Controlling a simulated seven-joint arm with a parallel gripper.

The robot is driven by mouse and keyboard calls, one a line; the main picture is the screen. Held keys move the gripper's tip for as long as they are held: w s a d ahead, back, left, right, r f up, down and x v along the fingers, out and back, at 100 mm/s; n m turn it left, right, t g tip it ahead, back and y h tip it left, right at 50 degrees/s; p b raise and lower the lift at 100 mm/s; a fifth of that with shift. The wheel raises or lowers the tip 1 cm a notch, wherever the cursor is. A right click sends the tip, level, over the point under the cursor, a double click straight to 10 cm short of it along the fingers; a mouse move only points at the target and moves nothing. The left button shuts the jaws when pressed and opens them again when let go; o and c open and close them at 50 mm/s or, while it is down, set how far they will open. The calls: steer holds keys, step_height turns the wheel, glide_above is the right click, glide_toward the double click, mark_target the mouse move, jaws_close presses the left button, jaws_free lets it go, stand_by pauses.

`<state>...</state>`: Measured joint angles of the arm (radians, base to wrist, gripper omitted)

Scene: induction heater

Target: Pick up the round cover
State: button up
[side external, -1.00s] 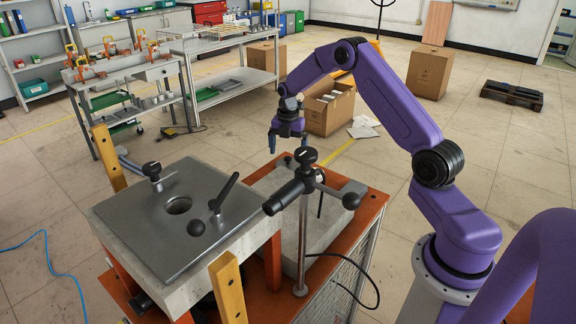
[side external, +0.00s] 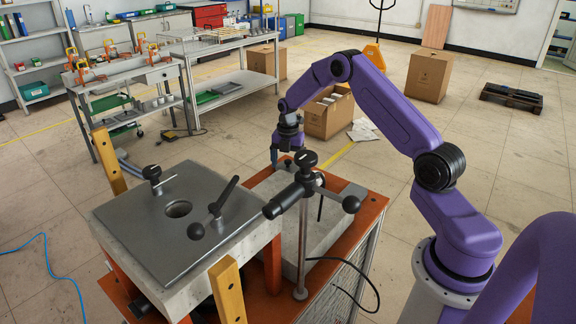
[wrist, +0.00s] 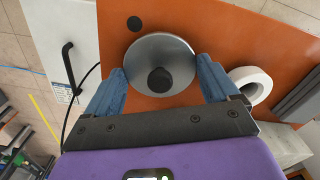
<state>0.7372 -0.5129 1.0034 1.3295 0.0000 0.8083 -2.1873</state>
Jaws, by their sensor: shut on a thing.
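The round cover (wrist: 143,55) is a silver metal disc with a black knob in its middle, seen in the wrist view over the orange bench top (wrist: 225,30). My gripper (wrist: 160,70) has one blue finger on each side of the disc, shut on its rim. In the side external view my gripper (side external: 286,160) points down at the far end of the orange bench, behind the black-knobbed stand (side external: 302,225). The cover cannot be made out there.
A white ring (wrist: 250,84) lies just right of the right finger. The stand with its black handles rises in front of my gripper in the side view. A grey metal plate with a round hole (side external: 140,225) lies to the left. A black cable runs nearby.

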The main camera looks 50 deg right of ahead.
mark_target(289, 161)
steer(key=shift+r, duration=0.15)
steer(key=shift+r, duration=0.25)
steer(key=r, duration=0.3)
steer(key=shift+s, duration=0.2)
steer(key=s+a+r, duration=0.2)
steer(key=s+r, duration=0.3)
steer(key=s, duration=0.1)
steer(key=s+a+r, duration=0.3)
steer(key=s+r, duration=0.1)
steer(key=s, duration=0.3)
step_height(289, 161, up, 8)
steer(key=shift+d+f, duration=0.15)
steer(key=shift+d, duration=0.05)
steer(key=shift+w, duration=0.1)
